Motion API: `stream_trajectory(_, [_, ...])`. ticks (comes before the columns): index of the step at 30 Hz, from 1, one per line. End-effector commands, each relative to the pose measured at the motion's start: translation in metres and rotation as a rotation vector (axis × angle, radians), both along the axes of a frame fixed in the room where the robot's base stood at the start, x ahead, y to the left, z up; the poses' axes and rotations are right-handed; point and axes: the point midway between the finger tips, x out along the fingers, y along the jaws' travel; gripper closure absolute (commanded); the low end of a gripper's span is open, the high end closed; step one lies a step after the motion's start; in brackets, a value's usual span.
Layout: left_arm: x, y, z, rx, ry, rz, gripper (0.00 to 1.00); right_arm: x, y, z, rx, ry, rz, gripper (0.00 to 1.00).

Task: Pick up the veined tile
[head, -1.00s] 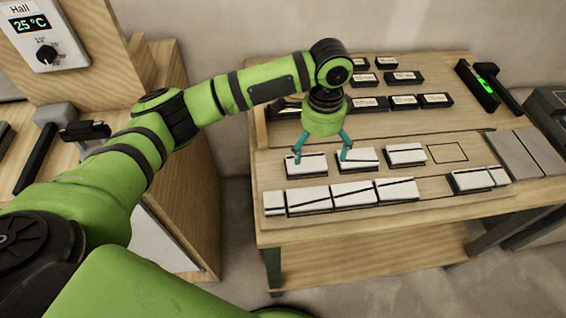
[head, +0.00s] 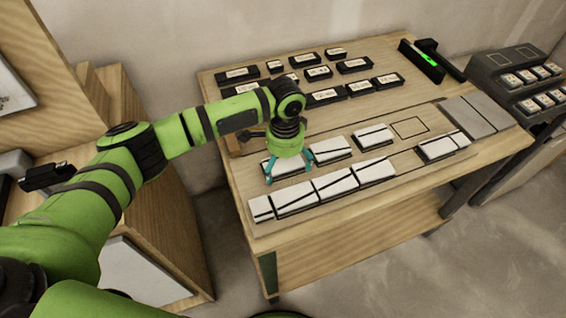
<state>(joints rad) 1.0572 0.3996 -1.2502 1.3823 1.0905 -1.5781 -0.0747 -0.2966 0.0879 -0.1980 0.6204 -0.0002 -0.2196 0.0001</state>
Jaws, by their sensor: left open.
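Several white tiles with dark vein lines lie on the wooden table. Three stand in a back row: a left tile (head: 287,167), a middle tile (head: 327,150) and a right tile (head: 373,138). I cannot tell which is meant by the veined tile. My left gripper (head: 288,168) is open, pointing down, with its teal fingers at either end of the left tile. I cannot tell whether they touch it; the gripper partly hides this tile. A front row of tiles (head: 335,184) carries a line running across it, with a gap before two tiles (head: 437,148) at its right. My right gripper is not in view.
An empty outlined square (head: 409,128) lies right of the back row. Grey plates (head: 480,115) lie at the table's right. Several black labelled blocks (head: 327,97) and a black device with a green light (head: 428,58) stand behind. A dark rack (head: 520,80) stands further right.

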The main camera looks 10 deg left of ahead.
Motion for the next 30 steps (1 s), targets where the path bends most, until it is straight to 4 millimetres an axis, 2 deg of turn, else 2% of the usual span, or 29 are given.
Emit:
stream_trajectory(4, [0.0, 0.0, 0.0, 0.0, 0.0, 0.0, 0.0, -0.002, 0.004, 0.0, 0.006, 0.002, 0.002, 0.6])
stream_trajectory(5, [0.0, 0.0, 0.0, 0.0, 0.0, 0.0, 0.04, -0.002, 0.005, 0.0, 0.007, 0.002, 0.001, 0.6])
stream_trajectory(6, [0.0, 0.0, 0.0, 0.0, 0.0, 0.0, 0.2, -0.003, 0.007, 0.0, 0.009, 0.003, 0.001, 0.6])
stream_trajectory(9, [0.0, 0.0, 0.0, 0.0, 0.0, 0.0, 0.58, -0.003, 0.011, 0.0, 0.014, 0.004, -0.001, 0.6])
stream_trajectory(22, [0.0, 0.0, 0.002, 0.0, 0.0, 0.0, 0.59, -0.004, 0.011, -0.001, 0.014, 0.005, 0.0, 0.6])
stream_trajectory(26, [0.001, 0.0, 0.013, -0.001, -0.003, 0.0, 0.59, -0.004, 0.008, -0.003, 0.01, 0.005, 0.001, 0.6])
stream_trajectory(30, [0.001, 0.0, 0.033, -0.002, -0.004, 0.001, 0.59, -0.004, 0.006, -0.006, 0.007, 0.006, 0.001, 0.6])
